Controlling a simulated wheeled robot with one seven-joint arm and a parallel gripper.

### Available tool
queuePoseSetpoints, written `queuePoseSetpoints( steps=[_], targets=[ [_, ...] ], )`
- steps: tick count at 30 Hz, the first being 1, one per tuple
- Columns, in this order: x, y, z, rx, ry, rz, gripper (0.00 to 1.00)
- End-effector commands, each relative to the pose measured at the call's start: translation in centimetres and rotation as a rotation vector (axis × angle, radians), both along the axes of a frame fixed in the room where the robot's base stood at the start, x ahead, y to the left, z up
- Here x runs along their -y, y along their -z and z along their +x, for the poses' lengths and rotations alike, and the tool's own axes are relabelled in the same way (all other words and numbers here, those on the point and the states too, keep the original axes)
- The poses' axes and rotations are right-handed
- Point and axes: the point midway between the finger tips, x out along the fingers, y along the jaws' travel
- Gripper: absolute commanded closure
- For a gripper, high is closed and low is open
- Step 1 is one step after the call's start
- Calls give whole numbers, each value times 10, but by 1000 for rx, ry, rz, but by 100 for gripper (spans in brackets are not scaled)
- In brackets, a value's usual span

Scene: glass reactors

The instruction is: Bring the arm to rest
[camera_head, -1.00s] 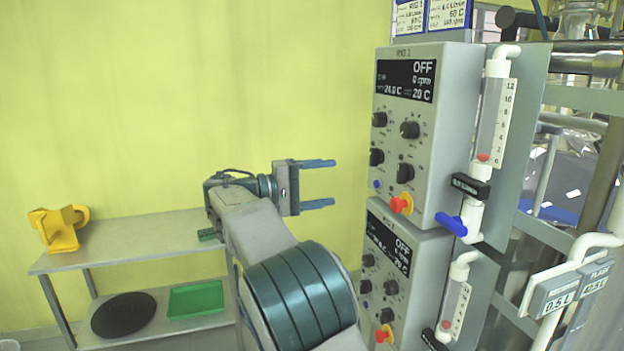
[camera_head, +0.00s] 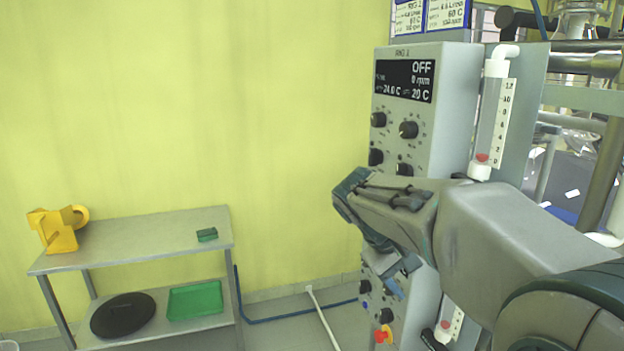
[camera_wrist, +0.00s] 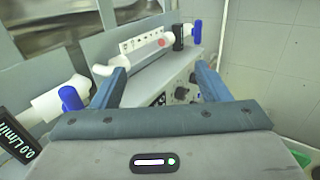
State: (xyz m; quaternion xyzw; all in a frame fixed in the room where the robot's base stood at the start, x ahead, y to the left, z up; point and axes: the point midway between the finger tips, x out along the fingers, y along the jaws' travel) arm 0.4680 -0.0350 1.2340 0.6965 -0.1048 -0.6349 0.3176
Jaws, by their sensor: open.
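My arm reaches in from the right in the head view, bent in front of the control boxes. My gripper (camera_head: 398,276) hangs below the bent wrist, in front of the lower control box, small and partly hidden there. In the wrist view my gripper (camera_wrist: 160,84) shows two blue fingers set wide apart with nothing between them. Beyond them are a flow meter tube (camera_wrist: 145,45) with a red float and the knobbed panel of a control box (camera_wrist: 180,88).
The upper control box (camera_head: 405,110) reads OFF. Its flow meter (camera_head: 490,120) stands beside it. Metal pipes fill the right. At left, a steel table (camera_head: 140,240) holds a yellow object (camera_head: 58,230) and a small green block (camera_head: 207,235). Floor between table and boxes is mostly clear.

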Motion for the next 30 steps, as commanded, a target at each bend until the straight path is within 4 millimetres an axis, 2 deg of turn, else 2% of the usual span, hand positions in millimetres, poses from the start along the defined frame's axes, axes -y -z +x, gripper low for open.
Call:
queuePoseSetpoints(
  steps=[1,9,15,21,30],
  targets=[
    [4,7,-21,7,15,70,31],
    [-10,51,-113,84,92,407,31],
    [-27,79,-160,168,163,577,31],
    [-34,92,-178,212,199,645,31],
    [-35,92,-179,214,201,647,31]
  ],
)
